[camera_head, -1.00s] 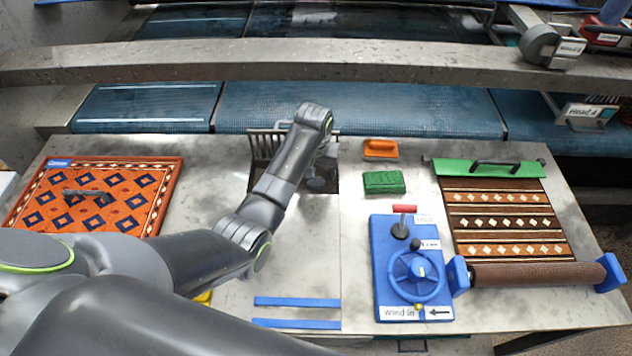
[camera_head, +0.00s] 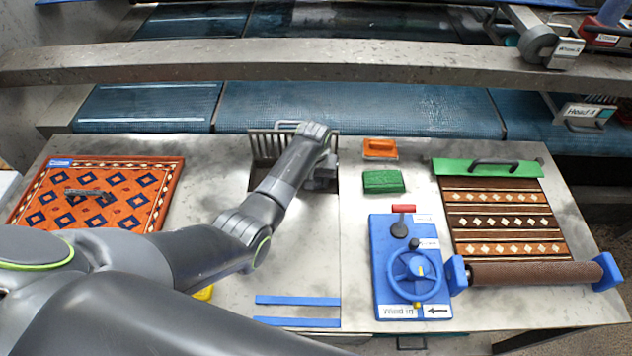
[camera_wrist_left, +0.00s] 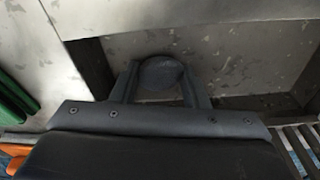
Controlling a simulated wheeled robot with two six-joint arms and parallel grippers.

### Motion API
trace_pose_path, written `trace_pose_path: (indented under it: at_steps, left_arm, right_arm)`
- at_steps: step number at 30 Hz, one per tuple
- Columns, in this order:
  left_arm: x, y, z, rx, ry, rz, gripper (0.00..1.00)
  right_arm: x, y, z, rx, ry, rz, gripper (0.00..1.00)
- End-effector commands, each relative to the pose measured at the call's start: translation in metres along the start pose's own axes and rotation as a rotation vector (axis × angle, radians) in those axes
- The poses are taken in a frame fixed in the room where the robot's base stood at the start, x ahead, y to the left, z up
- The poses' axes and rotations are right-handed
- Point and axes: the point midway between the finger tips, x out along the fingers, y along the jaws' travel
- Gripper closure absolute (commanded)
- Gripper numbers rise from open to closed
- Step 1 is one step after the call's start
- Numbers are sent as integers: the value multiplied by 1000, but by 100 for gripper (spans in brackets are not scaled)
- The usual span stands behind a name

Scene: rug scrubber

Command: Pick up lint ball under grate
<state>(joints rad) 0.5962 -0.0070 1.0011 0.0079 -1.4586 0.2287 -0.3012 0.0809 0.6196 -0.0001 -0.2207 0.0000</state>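My left gripper (camera_head: 322,180) reaches down into the dark rectangular opening in the table. In the left wrist view its two fingers (camera_wrist_left: 160,82) stand apart. A dark grey round lint ball (camera_wrist_left: 160,73) shows between the fingertips, over the grey floor of the opening. I cannot tell whether the fingers touch it. The grate (camera_head: 266,144), a row of metal bars, stands at the back left of the opening; its bars also show at the lower right of the left wrist view (camera_wrist_left: 296,150). My right gripper is out of view.
A green brush (camera_head: 383,182) and an orange one (camera_head: 380,148) lie right of the opening. A blue wheel panel (camera_head: 385,265) and a striped rug (camera_head: 500,220) are farther right. A patterned rug (camera_head: 125,190) lies left. Dark walls (camera_wrist_left: 92,66) edge the opening.

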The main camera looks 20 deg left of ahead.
Motion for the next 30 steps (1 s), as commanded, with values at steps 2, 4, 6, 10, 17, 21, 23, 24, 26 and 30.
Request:
trace_pose_path:
  at_steps: [2,4,6,10,17,21,23,24,26,30]
  left_arm:
    - [0,0,0,0,0,0,70]
    - [0,0,0,0,0,0,79]
    - [0,0,0,0,0,0,82]
    - [0,0,0,0,0,0,82]
    - [-2,0,0,0,0,0,82]
    - [-14,0,-2,0,2,1,82]
    - [-23,0,-4,0,4,1,81]
    - [-30,0,-5,0,5,1,81]
    - [-41,0,-6,0,5,1,81]
    - [-67,0,-10,0,6,1,81]
  right_arm:
    - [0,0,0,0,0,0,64]
    - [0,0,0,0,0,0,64]
    - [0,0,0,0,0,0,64]
    - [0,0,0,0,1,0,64]
    - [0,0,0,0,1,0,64]
    - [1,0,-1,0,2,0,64]
    - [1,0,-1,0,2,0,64]
    - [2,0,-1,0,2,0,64]
    - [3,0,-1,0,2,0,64]
    - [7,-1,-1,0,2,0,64]
